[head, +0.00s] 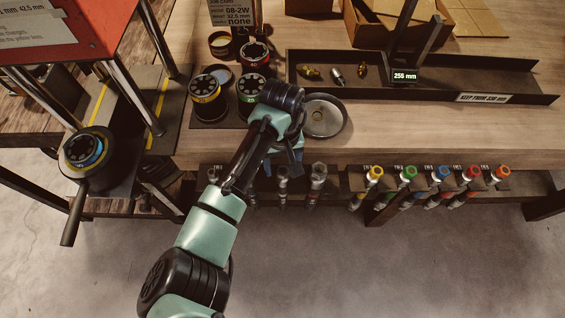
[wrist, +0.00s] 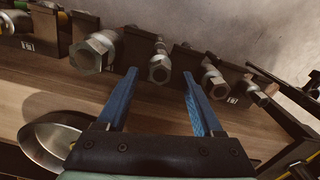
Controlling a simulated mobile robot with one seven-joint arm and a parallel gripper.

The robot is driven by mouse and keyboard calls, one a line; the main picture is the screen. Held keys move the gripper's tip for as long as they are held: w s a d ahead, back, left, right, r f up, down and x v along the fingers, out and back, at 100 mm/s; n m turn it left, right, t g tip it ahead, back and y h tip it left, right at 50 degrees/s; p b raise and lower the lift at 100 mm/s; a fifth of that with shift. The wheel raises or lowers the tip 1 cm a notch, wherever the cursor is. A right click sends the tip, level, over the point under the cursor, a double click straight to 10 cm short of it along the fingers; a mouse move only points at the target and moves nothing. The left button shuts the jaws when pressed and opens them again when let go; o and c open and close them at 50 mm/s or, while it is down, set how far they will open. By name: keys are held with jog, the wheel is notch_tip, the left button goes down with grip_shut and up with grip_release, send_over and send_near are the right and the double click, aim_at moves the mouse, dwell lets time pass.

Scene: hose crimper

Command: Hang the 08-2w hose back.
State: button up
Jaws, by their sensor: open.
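The job card (head: 233,14) at the back of the bench reads 08-2W. Several silver hose fittings hang in holders along the bench's front edge, including one at the middle (head: 317,176) and one left of it (head: 283,178). I cannot read which is 08-2w. My gripper (head: 290,165) is over the front edge, partly hidden by my wrist. In the wrist view my gripper (wrist: 160,74) is open, with two blue fingers apart. A hex-ended fitting (wrist: 160,69) shows between the fingertips; contact cannot be told. A larger hex fitting (wrist: 91,53) is left of the fingers.
A round metal dish (head: 325,118) and die pots (head: 208,98) stand close to my arm. A dark tray (head: 460,78) holds small fittings. Coloured-collar tools (head: 408,173) hang at the right front. The red crimper (head: 65,30) stands left. Bench room right of the dish is clear.

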notch_tip(320, 180, up, 13)
jog(key=shift+b, duration=0.3)
jog(key=shift+w, duration=0.15)
dwell(0.4)
jog(key=w+d+r+m+t+h, duration=0.2)
jog(key=w+d+r+t+h, duration=0.1)
jog(key=w+d+r+t, duration=0.45)
jog(key=w+d+r+m+t+h, duration=0.1)
jog(key=d+r+t, duration=0.15)
jog(key=r, duration=0.75)
jog(key=w+d+r+m+t+h, duration=0.1)
jog(key=r+t, duration=0.3)
jog(key=r, duration=0.6)
jog(key=s+a+r+t+y, duration=0.1)
jog(key=s+a+r+t, duration=0.2)
jog(key=r, duration=0.5)
jog(key=s+a+r+n+t+y, duration=0.1)
jog(key=s+a+r+t+y, duration=0.1)
jog(key=s+a+r+t, duration=0.2)
jog(key=s+a+r+t+y, duration=0.2)
jog(key=s+a+r+t, duration=0.2)
jog(key=s+r, duration=0.6)
notch_tip(320, 180, up, 3)
jog(key=shift+s+f+n+t, duration=0.15)
jog(key=shift+n+t, duration=0.15)
jog(key=shift+t, duration=0.9)
